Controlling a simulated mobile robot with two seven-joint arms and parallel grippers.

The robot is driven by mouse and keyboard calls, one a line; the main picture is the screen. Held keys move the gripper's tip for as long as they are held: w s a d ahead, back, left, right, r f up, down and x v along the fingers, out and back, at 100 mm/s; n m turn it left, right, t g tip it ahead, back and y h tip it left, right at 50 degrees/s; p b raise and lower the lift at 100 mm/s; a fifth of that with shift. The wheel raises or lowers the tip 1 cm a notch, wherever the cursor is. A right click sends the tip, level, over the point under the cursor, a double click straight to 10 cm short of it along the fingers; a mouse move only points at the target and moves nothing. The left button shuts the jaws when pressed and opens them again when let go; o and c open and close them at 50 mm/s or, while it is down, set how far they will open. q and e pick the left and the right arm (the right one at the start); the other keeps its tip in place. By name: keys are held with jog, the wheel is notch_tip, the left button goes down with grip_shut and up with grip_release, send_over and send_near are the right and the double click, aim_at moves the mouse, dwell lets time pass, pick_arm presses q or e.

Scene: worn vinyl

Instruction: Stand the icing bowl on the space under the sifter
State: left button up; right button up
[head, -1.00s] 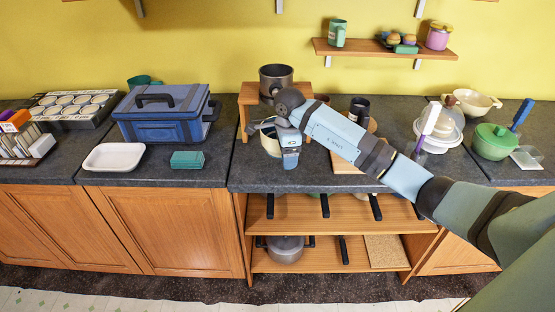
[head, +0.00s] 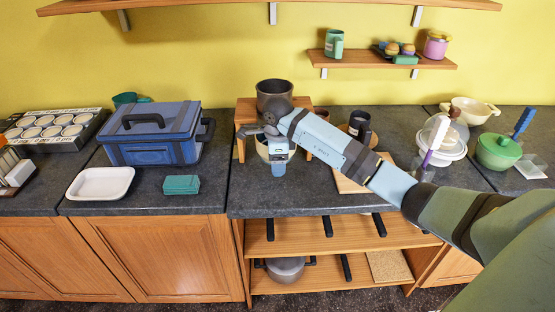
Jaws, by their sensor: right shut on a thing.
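The dark metal pot-like sifter (head: 274,95) stands on top of a small wooden riser (head: 245,116) at the back of the counter. The pale icing bowl (head: 262,149) is at the opening under the riser, below the sifter. My right gripper (head: 276,158) is shut on the bowl and covers much of it. The bowl looks upright. I cannot tell whether its base touches the counter. My left gripper is not in view.
A blue toolbox (head: 150,134), white tray (head: 100,183) and teal box (head: 181,184) are to the left. A dark mug (head: 360,122) and wooden board (head: 352,180) are right of the riser, partly behind my arm. Bare counter (head: 285,198) lies in front.

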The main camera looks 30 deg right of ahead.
jog(key=shift+f+b, duration=0.7)
jog(key=shift+f, duration=0.2)
jog(key=shift+w+f+b, duration=0.1)
jog(key=shift+f+b, duration=1.15)
jog(key=shift+f, duration=0.65)
jog(key=shift+f+b, duration=0.6)
jog(key=shift+f, duration=0.1)
dwell(0.4)
jog(key=o, duration=1.8)
jog(key=shift+f, duration=0.1)
